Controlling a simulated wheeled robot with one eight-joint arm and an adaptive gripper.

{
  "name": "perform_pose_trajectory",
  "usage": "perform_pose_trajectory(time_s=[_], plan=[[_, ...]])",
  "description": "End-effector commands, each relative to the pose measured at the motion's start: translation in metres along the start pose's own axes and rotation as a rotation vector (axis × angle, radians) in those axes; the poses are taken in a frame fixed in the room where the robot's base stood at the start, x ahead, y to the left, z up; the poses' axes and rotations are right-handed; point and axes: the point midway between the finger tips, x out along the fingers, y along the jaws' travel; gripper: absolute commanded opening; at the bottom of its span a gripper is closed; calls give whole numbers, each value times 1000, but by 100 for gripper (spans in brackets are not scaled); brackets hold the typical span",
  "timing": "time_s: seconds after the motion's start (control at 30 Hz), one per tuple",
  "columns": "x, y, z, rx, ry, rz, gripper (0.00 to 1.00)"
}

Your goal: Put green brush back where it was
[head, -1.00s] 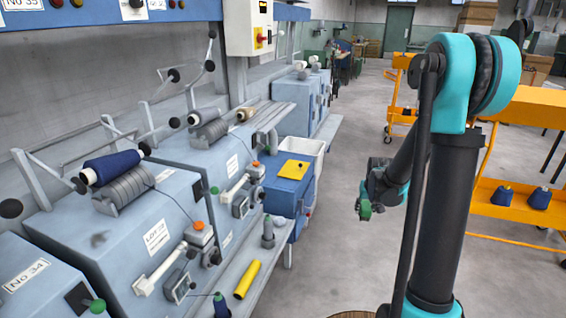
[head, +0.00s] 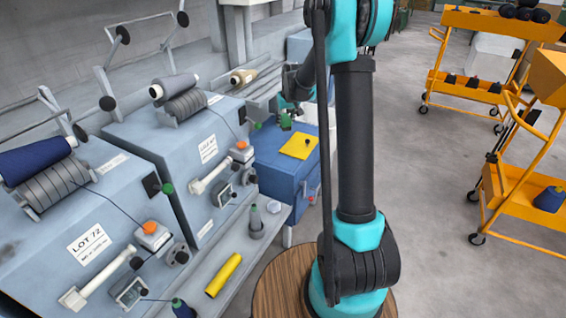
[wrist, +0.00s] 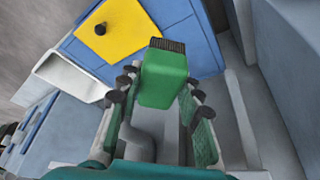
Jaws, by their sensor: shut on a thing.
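The green brush (wrist: 163,80) is a green block with dark bristles at its far end. My gripper (wrist: 158,92) is shut on it, fingers on both sides, in the wrist view. In the head view my gripper (head: 287,112) is small and partly hidden behind my arm, in front of the blue cabinet's back part. Green shows at its end, but I cannot tell brush from finger there. The blue cabinet (head: 268,168) carries a yellow plate (head: 299,146) with a black knob; in the wrist view the yellow plate (wrist: 110,36) lies beyond the brush.
Light-blue spinning machines (head: 150,140) line the left. Their shelf holds a yellow tube (head: 223,276), a grey cone (head: 256,226) and a dark blue cone (head: 182,309). A white bin (wrist: 75,78) stands beside the cabinet. Orange carts (head: 520,190) stand right; the floor between is clear.

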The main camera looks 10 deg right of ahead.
Motion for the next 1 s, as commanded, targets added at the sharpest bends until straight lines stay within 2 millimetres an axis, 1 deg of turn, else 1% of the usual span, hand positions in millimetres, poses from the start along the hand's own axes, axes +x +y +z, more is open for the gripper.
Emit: perform_pose_trajectory(time_s=[0.07,0.17,0.5,0.6,0.73,1.0], plan=[[8,-1,-2,-5,0,-2,0],[26,-1,6,-5,0,-2,0],[103,0,39,-4,0,-1,0],[123,0,47,-4,0,-1,0],[141,0,54,-4,0,-1,0],[157,0,62,-4,0,-1,0]])
